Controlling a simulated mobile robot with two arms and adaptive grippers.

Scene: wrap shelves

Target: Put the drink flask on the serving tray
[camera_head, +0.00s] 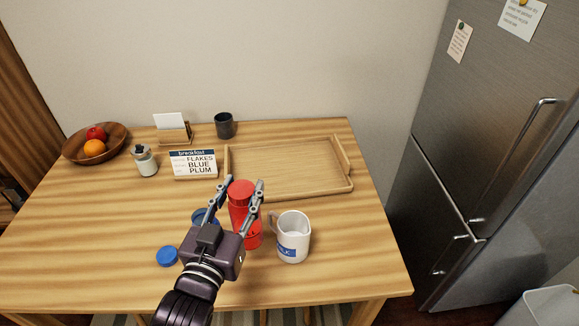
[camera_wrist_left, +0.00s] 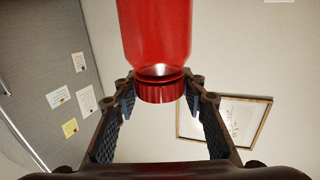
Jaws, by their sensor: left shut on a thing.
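The red drink flask (camera_head: 238,211) stands between the fingers of my left gripper (camera_head: 241,190) in the head view, left of the white mug. My left gripper is shut on it, with one finger on each side. In the left wrist view the flask's red body (camera_wrist_left: 155,30) and ridged cap (camera_wrist_left: 160,92) show between the fingers (camera_wrist_left: 165,95). The flask's lower part is partly hidden by the gripper. The wooden serving tray (camera_head: 285,190) lies behind the flask and is empty. My right gripper is not in view.
A white mug (camera_head: 293,240) stands right of my gripper. A blue lid (camera_head: 167,257), jar (camera_head: 146,161), sign (camera_head: 193,164), dark cup (camera_head: 224,126) and fruit bowl (camera_head: 74,150) are also on the table.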

